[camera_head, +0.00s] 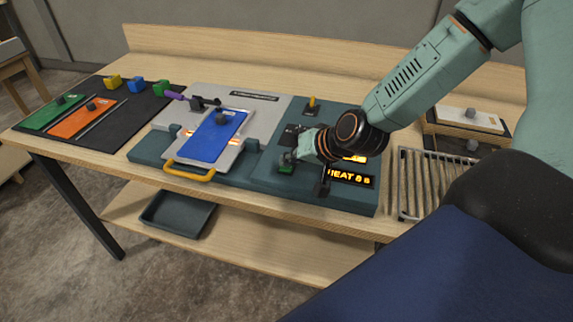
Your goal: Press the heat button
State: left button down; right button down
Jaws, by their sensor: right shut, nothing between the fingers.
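The teal console (262,180) stands on the wooden table, with a lit orange display (350,178) that reads "HEAT" and some digits. A green button (285,168) shows on the console's top, left of the display. My right gripper (288,158) reaches in from the right and is shut and empty. Its tip is right at the green button; I cannot tell whether they touch. The gripper and wrist cover part of the panel, including part of a second lit display (355,159). No label on the button is readable. My left gripper is not in view.
A blue plate (213,135) lies on the press section with a yellow handle (190,172) in front. A black mat (108,137) on the left holds green and orange plates and small coloured blocks. A metal rack (428,185) stands on the right. An orange-tipped lever (312,104) rises behind my gripper.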

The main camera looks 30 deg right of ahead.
aim_at(294, 194)
jog(key=shift+r+p, duration=0.35)
jog(key=shift+r, duration=0.25)
notch_tip(294, 194, up, 5)
jog(key=p, duration=0.5)
jog(key=shift+f, duration=0.1)
dwell(0.5)
jog(key=s+a+f+g, duration=0.1)
jog(key=s+f, duration=0.1)
jog(key=s+a+f+n+g, duration=0.1)
jog(key=s+f, duration=0.2)
jog(key=s+a+f+g, duration=0.1)
jog(key=s+a+f, duration=0.1)
jog(key=s, duration=0.1)
jog(key=shift+f+n+h, duration=0.3)
jog(key=shift+f, duration=0.1)
jog(key=s+a+f+n+g+h, duration=0.1)
jog(key=s+f+g, duration=0.15)
jog(key=s, duration=0.55)
jog(key=s+a+f+n+g, duration=0.2)
jog(key=s+f, duration=0.2)
jog(key=s, duration=0.4)
jog(key=s+a+f+n+g+h, duration=0.1)
jog(key=s+f+g, duration=0.15)
jog(key=s, duration=0.55)
notch_tip(294, 194, down, 19)
jog(key=w+t+b, duration=0.1)
jog(key=b, duration=1.7)
jog(key=shift+a+b, duration=0.2)
jog(key=shift+b, duration=0.15)
